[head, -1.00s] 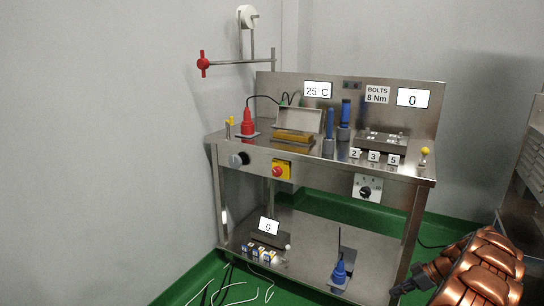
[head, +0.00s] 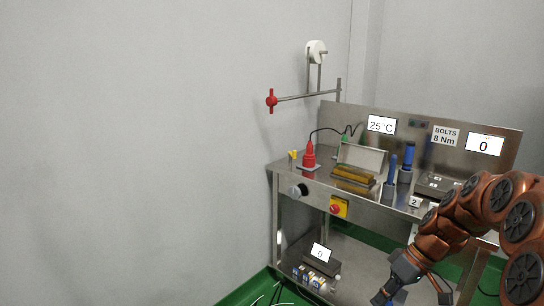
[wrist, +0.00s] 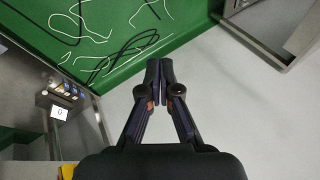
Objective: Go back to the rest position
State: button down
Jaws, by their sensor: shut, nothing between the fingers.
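My gripper (wrist: 159,68) is shut and empty in the wrist view, its two fingertips together over the floor near the edge of the green mat. In the head view my copper-coloured arm reaches in from the right, and my gripper (head: 384,297) points down at the bottom edge, in front of the bench's lower part. The fingertips are hard to make out there.
A steel workbench (head: 300,207) carries a red tool (head: 309,156), blue-handled tools (head: 408,158) and a brass block (head: 354,174). A display (head: 320,252) and small boxes sit on its lower shelf. White and black cables (wrist: 85,35) lie on the green mat (wrist: 190,25).

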jog(key=s+a+r+m+g+h+p, duration=0.1)
jog(key=s+a+r+h+p, duration=0.1)
jog(key=s+a+r+p, duration=0.35)
jog(key=s+a+r+m+h+p, duration=0.1)
jog(key=s+a+r+p, duration=0.2)
jog(key=s+r, duration=0.55)
jog(key=s+r+m+h+p, duration=0.1)
jog(key=s+r+m+p, duration=0.1)
jog(key=s, duration=0.5)
jog(key=s+d+r+m+h+p, duration=0.1)
jog(key=s+r+m+h+p, duration=0.1)
jog(key=s+r+p, duration=0.2)
jog(key=s+p, duration=0.2)
jog(key=s, duration=0.2)
jog(key=c, duration=1.9)
grip_release()
